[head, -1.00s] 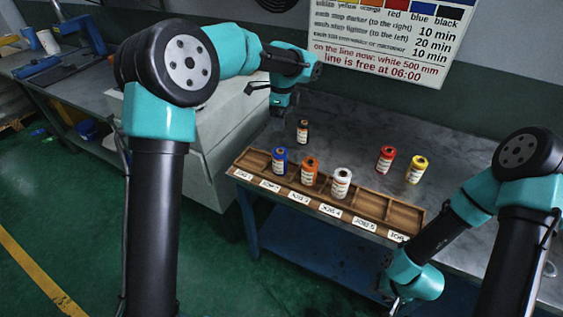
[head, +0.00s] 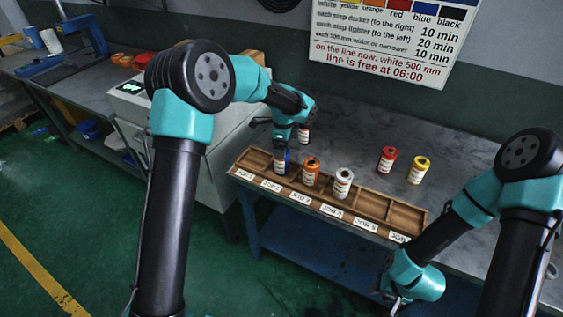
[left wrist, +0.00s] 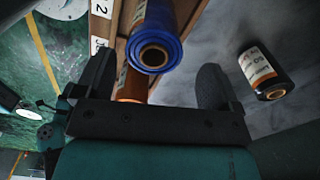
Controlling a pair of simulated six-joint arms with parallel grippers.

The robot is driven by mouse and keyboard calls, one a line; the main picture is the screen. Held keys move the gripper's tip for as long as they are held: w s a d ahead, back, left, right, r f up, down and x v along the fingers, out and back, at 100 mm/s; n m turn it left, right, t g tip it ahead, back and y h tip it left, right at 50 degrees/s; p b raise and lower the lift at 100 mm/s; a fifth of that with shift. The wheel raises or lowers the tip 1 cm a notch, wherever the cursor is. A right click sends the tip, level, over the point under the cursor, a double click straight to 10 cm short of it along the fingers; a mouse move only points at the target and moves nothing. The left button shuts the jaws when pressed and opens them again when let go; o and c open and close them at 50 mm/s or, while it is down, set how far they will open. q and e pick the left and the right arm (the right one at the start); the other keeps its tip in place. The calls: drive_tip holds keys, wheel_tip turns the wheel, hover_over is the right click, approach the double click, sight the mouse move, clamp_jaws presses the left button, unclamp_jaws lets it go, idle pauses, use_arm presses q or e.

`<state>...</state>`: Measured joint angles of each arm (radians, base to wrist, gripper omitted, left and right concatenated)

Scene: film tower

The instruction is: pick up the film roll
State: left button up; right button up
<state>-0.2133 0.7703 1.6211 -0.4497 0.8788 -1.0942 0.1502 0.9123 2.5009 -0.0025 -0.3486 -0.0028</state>
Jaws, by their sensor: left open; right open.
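Several film rolls are in view. The blue roll (head: 287,160) stands in the wooden rack (head: 408,217), partly hidden by my left gripper (head: 284,150). In the left wrist view the blue roll (left wrist: 155,38) shows its end ahead of and between the open fingers of my left gripper (left wrist: 155,88), with nothing held. The orange roll (head: 311,171) and the white roll (head: 343,183) stand in the rack. The black roll (head: 303,134) stands on the table behind the rack, and also shows in the left wrist view (left wrist: 264,73). My right gripper (head: 394,297) is open and low at the front.
A red roll (head: 387,159) and a yellow roll (head: 418,169) stand on the grey table (head: 350,142) behind the rack. A sign (head: 385,42) hangs on the wall. A pale box-shaped machine (head: 190,165) stands left of the table. The table behind the rolls is clear.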

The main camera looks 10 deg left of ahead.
use_arm(q)
drive_tip(key=shift+f, duration=0.1)
drive_tip(key=shift+s+f, duration=0.2)
drive_tip(key=shift+f, duration=1.05)
drive_tip(key=shift+s+f, duration=0.15)
drive_tip(key=shift+f, duration=1.1)
drive_tip(key=shift+c, duration=0.4)
drive_tip(key=c, duration=1)
drive_tip(key=shift+r, duration=0.5)
wheel_tip(320, 180, up, 3)
drive_tip(key=shift+f, duration=0.2)
drive_tip(key=s+d+r, duration=0.1)
drive_tip(key=s+d, duration=0.2)
drive_tip(key=s, duration=1.2)
drive_tip(key=shift+s+d+r, duration=0.2)
drive_tip(key=shift+s+d, duration=0.1)
drive_tip(key=shift+d, duration=0.1)
